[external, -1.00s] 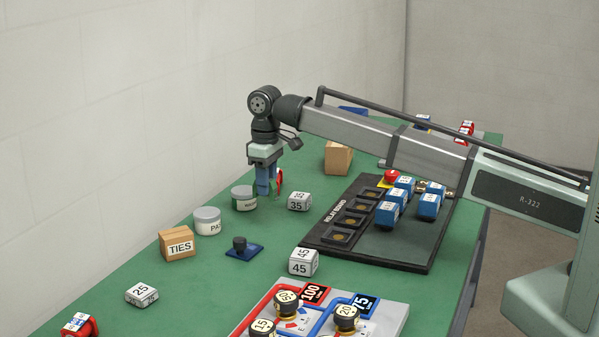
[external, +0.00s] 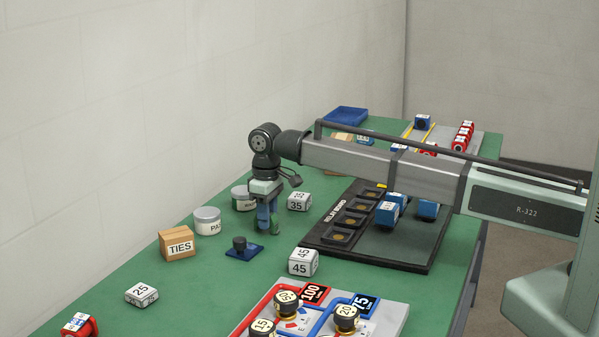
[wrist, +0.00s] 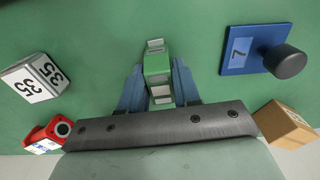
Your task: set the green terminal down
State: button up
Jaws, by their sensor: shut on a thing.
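The green terminal (wrist: 157,65) is a small green block with pale metal ends, between my gripper's fingers in the wrist view. In the external view only a bit of it (external: 275,226) shows beside the fingers. My gripper (external: 268,228) is shut on it and points down, low over the green table. I cannot tell whether the terminal touches the table. In the wrist view my gripper (wrist: 158,85) shows two blue fingers, one on each side of the terminal.
A blue plate with a black knob (external: 241,248) lies just in front of my gripper. A white 35 block (external: 299,201) and a 45 block (external: 303,262) stand to the right. A TIES box (external: 178,244) and jars (external: 208,221) are left. The relay board (external: 335,237) is further right.

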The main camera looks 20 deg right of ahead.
jog(key=shift+f, duration=0.15)
jog(key=o, duration=1.1)
jog(key=shift+c, duration=0.2)
notch_tip(320, 180, up, 12)
jog(key=shift+r, duration=0.2)
